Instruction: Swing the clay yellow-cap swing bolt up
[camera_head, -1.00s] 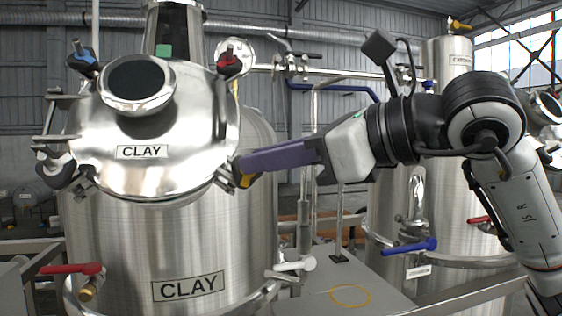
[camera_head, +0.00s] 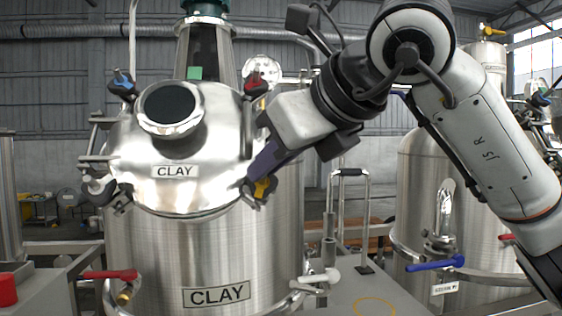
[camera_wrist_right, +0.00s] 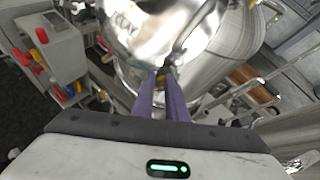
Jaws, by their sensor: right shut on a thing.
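The yellow-cap swing bolt (camera_head: 264,187) hangs at the lower right rim of the lid (camera_head: 200,150) on the tank labelled CLAY (camera_head: 216,294). My right gripper (camera_head: 254,183) reaches it from the upper right, its purple fingers shut on the bolt. In the right wrist view the two fingers (camera_wrist_right: 162,84) converge at the tank rim, with a small bit of yellow (camera_wrist_right: 161,77) between their tips. The fingers hide part of the bolt. My left gripper is not in view.
A blue-cap bolt (camera_head: 123,82) and a red-cap bolt (camera_head: 256,84) stand at the lid's upper edges. A red-handled valve (camera_head: 108,275) juts out at lower left. A second tank (camera_head: 420,190) with a blue-handled valve (camera_head: 436,264) stands to the right.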

